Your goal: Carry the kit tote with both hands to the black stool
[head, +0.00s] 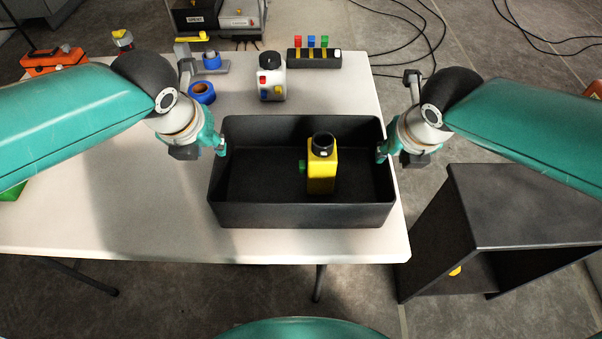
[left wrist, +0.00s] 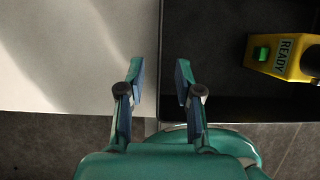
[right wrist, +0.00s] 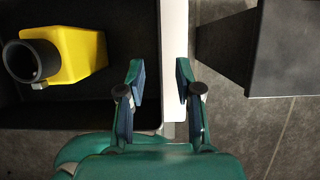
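The black kit tote (head: 300,215) sits on the white table, with a yellow device (head: 321,180) with a black round top inside it. My left gripper (head: 221,146) is at the tote's left wall, and my right gripper (head: 382,150) is at its right wall. In the left wrist view the fingers (left wrist: 158,82) are apart, one on each side of the wall line. In the right wrist view the fingers (right wrist: 160,82) are likewise apart around the right wall. Contact with the walls cannot be made out. The black stool (head: 530,210) stands on the floor right of the table.
The white table (head: 130,215) also holds a white bottle (head: 271,80), blue tape (head: 202,93), a black block with coloured pegs (head: 314,57) and an orange case (head: 53,61), all behind or left of the tote. A floor gap separates table and stool. Cables lie behind.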

